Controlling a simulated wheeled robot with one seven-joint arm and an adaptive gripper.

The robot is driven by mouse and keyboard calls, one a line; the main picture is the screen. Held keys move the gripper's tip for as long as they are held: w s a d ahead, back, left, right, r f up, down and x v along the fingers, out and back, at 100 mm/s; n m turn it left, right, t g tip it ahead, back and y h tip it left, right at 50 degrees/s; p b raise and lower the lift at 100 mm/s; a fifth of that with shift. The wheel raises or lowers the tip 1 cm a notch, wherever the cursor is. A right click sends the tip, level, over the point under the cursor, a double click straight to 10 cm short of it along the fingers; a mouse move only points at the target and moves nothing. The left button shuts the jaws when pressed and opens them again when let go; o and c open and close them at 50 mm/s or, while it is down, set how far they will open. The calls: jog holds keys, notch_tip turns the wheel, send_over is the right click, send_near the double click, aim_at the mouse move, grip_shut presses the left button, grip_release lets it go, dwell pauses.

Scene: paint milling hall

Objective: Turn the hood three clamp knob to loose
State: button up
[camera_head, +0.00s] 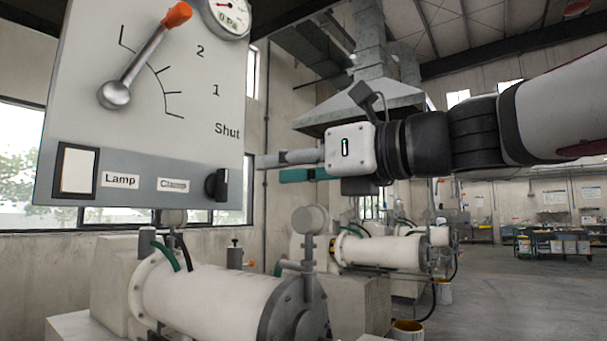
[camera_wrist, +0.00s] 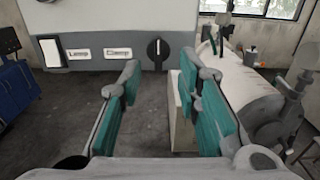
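The black clamp knob (camera_head: 216,185) is at the lower right of a grey and white panel (camera_head: 170,135), beside a label reading "Clamp". In the wrist view the knob (camera_wrist: 158,48) shows a white line pointing about straight up. No "loose" marking can be read, and no hood number shows. My gripper (camera_head: 275,165) is to the right of the panel in the head view. In the wrist view my gripper (camera_wrist: 160,70) is open, its teal-padded fingers apart with nothing between them. The knob lies ahead, between and beyond the fingertips, apparently untouched.
The panel also has a lever (camera_head: 145,60) with an orange tip, a scale marked 2, 1 and Shut, a gauge (camera_head: 228,14), and a white "Lamp" switch (camera_head: 78,171). White mill cylinders (camera_head: 205,300) stand below. A blue cabinet (camera_wrist: 18,95) is at left in the wrist view.

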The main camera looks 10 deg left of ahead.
aim_at(226, 172)
jog(key=p+x, duration=0.1)
jog(key=x, duration=0.9)
jog(key=shift+a, duration=0.3)
jog(key=shift+c, duration=0.6)
grip_shut()
